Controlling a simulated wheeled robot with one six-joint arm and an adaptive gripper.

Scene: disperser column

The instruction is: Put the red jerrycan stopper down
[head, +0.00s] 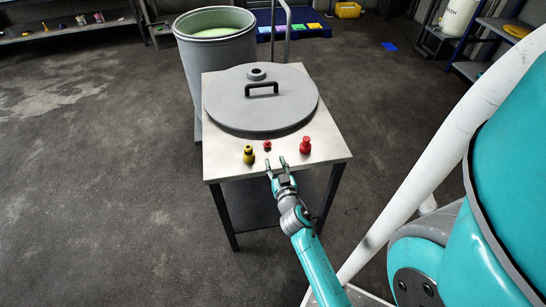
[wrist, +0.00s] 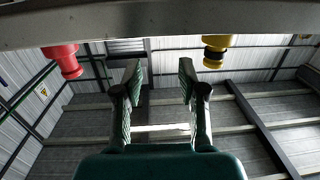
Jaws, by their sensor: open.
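A small red stopper (head: 267,146) stands on the front part of the metal table top, just beyond the fingertips. A larger red stopper-like piece (head: 305,145) stands to its right, and it shows upside down at the upper left of the wrist view (wrist: 64,60). The frames do not settle which red piece is the jerrycan's. My gripper (head: 276,163) is open and empty at the table's front edge. Its spread fingers (wrist: 158,78) hold nothing in the wrist view. The small red stopper does not show in the wrist view.
A yellow-and-black piece (head: 249,154) stands left of the small red stopper. A large grey lid (head: 262,112) with a black handle covers most of the table (head: 222,170). A grey drum (head: 215,65) stands behind. Bare table is left along the front edge.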

